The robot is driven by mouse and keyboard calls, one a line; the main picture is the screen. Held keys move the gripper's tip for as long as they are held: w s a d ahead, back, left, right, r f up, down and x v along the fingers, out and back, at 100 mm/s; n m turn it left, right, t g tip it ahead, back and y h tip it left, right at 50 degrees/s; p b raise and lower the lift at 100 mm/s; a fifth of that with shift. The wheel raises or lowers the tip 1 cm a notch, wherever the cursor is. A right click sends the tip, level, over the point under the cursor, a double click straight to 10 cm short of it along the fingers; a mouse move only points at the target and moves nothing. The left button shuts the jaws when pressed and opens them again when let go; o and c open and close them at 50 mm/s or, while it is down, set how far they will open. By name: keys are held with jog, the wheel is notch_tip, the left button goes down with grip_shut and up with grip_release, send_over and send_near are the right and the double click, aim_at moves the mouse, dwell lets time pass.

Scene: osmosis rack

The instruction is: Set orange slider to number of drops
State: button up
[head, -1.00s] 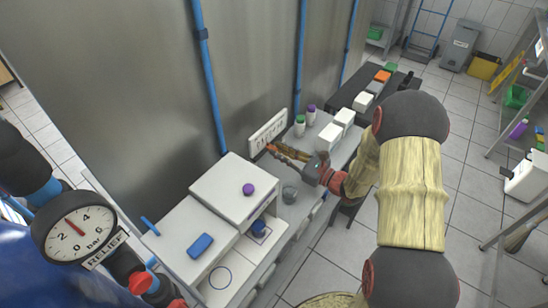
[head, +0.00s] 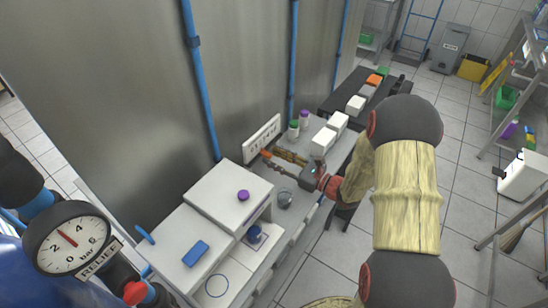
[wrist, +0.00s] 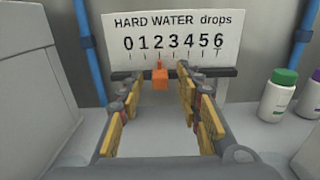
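The orange slider (wrist: 160,77) sits on a dark rail under a white board marked HARD WATER drops (wrist: 180,30), with numbers 0 to 6. It is below the 2. In the head view, my gripper (head: 287,163) reaches toward the board from the right.
White bottles with green (head: 294,129) and purple (head: 304,119) caps stand right of the board. White boxes (head: 323,142) stand beyond my gripper.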

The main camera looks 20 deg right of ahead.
jog(key=v, duration=1.1)
jog(key=shift+s, duration=0.2)
jog(key=shift+d, duration=0.1)
